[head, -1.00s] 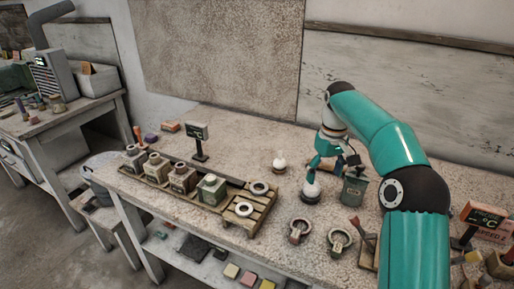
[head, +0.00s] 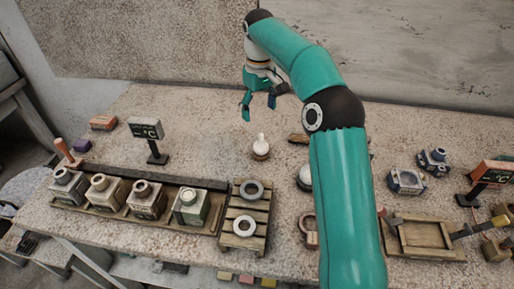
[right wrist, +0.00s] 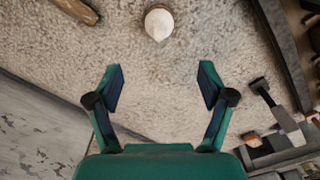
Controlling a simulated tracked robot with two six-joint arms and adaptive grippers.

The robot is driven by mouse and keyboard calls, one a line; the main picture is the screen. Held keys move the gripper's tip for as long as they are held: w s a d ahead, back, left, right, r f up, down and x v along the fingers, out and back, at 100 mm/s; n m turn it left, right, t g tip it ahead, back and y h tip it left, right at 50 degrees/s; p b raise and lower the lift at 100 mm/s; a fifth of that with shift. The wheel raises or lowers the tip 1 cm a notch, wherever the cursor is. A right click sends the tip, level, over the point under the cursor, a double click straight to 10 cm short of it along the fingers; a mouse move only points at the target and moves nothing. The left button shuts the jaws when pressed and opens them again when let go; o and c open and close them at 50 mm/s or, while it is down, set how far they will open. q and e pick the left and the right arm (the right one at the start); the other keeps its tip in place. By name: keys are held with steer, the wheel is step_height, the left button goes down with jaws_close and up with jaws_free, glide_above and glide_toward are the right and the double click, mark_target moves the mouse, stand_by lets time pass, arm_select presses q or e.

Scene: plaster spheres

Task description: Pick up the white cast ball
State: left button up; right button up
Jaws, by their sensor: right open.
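A white cast ball with a narrow neck on top (head: 261,146) rests on a small dark ring base on the bench, right of the middle in the head view. It also shows at the top of the right wrist view (right wrist: 159,23). A second white ball (head: 304,174) stands nearer and to the right, partly hidden behind my right arm. My right gripper (head: 259,104) is open and empty, above the bench and beyond the first ball. In the right wrist view the open fingers (right wrist: 161,76) are apart from the ball, with bare bench between them. My left gripper is not in view.
A small wooden pallet (head: 230,200) with two grey rings stands in front. A tray (head: 108,206) of several block moulds lies left, with a dark sign (head: 147,130) behind. A wooden frame (head: 424,235) lies right. The back of the bench is mostly clear.

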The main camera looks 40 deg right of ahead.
mark_target(261, 142)
steer(key=f, duration=0.5)
steer(key=f+b, duration=0.1)
steer(key=f, duration=0.1)
steer(key=shift+s+d+f, duration=0.25)
steer(key=shift+s+f, duration=0.1)
steer(key=shift+f, duration=0.05)
steer(key=shift+s+a+f, duration=0.1)
steer(key=shift+f, duration=1.2)
steer(key=shift+a+f, duration=0.1)
steer(key=shift+f, duration=1.2)
steer(key=c, duration=1.3)
steer(key=shift+r, duration=0.1)
